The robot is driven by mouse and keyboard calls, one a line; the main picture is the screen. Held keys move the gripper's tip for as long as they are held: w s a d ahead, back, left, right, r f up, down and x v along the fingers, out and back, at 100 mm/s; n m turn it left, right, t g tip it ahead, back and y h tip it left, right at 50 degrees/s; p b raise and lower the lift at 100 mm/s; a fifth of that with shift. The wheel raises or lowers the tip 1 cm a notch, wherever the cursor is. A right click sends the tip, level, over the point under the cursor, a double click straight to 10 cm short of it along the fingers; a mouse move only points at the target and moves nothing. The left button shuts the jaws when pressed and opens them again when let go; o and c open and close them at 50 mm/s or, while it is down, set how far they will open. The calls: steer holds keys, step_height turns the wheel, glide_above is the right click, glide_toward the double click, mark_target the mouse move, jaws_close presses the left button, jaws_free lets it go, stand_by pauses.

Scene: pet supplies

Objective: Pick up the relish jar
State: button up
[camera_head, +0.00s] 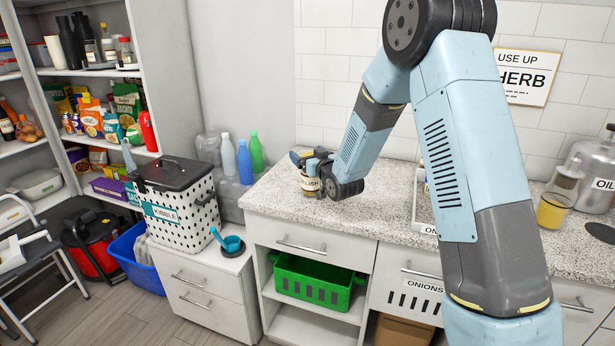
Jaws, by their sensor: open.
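The relish jar (309,184) stands on the speckled countertop (270,198) near its left end. It has a pale label whose visible letters end in "LISH", and its upper part is mostly hidden by my gripper. My gripper (306,164) is at the jar, with its dark fingers around or just beside the jar's upper part. The gripper is open. I cannot tell from this view whether a finger touches the jar.
A dotted kibble bin (180,225) stands on a lower cabinet to the left, with blue and green bottles (256,152) behind it. A green crate (312,285) sits in the shelf below the counter. The countertop left of the jar is clear.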

jaws_close()
stand_by(0.8)
